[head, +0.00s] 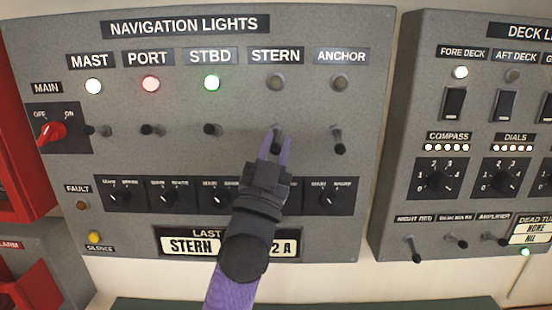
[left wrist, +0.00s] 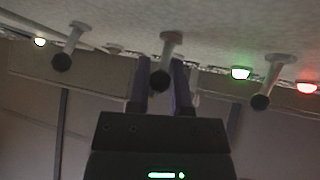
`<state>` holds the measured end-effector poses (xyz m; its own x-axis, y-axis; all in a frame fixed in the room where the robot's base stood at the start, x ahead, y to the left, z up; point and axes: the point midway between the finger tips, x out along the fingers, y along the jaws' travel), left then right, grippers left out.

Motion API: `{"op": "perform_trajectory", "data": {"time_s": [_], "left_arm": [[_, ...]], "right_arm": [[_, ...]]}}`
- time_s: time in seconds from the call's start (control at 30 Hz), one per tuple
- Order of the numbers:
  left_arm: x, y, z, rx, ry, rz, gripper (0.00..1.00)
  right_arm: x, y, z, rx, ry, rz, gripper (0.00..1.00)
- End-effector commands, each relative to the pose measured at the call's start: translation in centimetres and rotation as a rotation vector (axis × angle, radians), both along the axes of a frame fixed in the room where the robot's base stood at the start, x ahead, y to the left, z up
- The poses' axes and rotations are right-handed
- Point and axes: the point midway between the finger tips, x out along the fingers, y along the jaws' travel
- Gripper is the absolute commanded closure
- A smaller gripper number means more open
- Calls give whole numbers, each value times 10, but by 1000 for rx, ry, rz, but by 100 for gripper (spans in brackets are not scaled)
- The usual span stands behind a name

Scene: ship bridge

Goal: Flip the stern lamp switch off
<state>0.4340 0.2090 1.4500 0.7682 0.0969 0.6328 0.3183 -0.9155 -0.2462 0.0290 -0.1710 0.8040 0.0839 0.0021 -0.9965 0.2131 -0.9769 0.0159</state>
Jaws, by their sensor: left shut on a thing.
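The stern switch (head: 277,133) is a small toggle with a dark ball tip, below the STERN label on the navigation lights panel. Its lever appears to point downward, like the anchor switch (head: 338,138). The stern lamp (head: 276,82) above it is dark. My left gripper (head: 274,148) reaches up from below, with its purple fingers shut on the stern switch. In the left wrist view the stern switch (left wrist: 168,50) comes down with its ball between the two fingertips. The fingers partly hide the lever in the head view. My right gripper is out of view.
Neighbouring toggles are the starboard switch (head: 212,129) to the left and the anchor switch to the right. The mast, port and starboard lamps are lit; the anchor lamp (head: 339,82) is dark. Black rotary knobs sit below, partly behind my arm. A deck lights panel (head: 405,110) stands right.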

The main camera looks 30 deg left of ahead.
Motion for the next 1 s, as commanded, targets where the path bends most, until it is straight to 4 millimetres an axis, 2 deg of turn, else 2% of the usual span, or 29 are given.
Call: {"op": "perform_trajectory", "data": {"time_s": [0.37,0.4,0.53,0.57,0.83,1.0], "left_arm": [[1,0,-3,0,4,-1,100],[1,0,-3,0,4,-1,70],[1,0,-2,2,2,-1,43],[1,0,-2,1,1,0,40],[-1,0,-2,2,0,0,40],[-19,-2,-21,2,2,0,40]], "right_arm": [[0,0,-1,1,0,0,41],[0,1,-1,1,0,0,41],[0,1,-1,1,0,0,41],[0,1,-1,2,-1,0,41],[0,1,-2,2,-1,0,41],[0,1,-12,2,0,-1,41]]}}
